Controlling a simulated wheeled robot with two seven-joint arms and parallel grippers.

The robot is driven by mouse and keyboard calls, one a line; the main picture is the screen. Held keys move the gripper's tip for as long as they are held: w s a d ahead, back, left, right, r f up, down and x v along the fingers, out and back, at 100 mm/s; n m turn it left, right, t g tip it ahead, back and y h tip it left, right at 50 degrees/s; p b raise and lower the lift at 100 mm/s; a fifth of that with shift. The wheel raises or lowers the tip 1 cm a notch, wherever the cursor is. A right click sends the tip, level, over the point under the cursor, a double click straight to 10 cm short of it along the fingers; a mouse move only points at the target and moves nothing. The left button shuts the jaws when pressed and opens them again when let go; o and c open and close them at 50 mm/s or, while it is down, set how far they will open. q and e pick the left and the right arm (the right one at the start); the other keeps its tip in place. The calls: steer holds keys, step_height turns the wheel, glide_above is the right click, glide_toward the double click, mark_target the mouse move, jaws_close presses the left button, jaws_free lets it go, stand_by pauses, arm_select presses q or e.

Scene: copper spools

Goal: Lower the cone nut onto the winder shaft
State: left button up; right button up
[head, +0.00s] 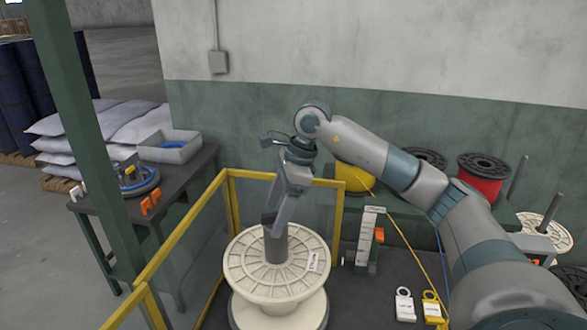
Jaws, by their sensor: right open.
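A large cream spool (250,268) stands upright in the winder bay with its round flange facing up. A dark grey upright cylinder (276,247) rises from its centre, where the winder shaft is. I cannot tell whether a cone nut is part of this cylinder, and I make out no separate cone nut. My right gripper (271,219) is open and points down at the cylinder's top. Its fingers overlap the top in the picture, so I cannot tell whether they touch it. My left gripper is not in view.
Yellow-framed clear guards (229,190) surround the bay's left and back. A dark table (188,178) at left holds a grey bin (170,152), a blue ring (136,186) and orange clips. Red spool (482,178) and yellow spool (352,178) stand behind.

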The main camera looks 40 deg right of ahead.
steer(key=b+v, duration=0.3)
steer(key=v, duration=1.3)
stand_by(0.8)
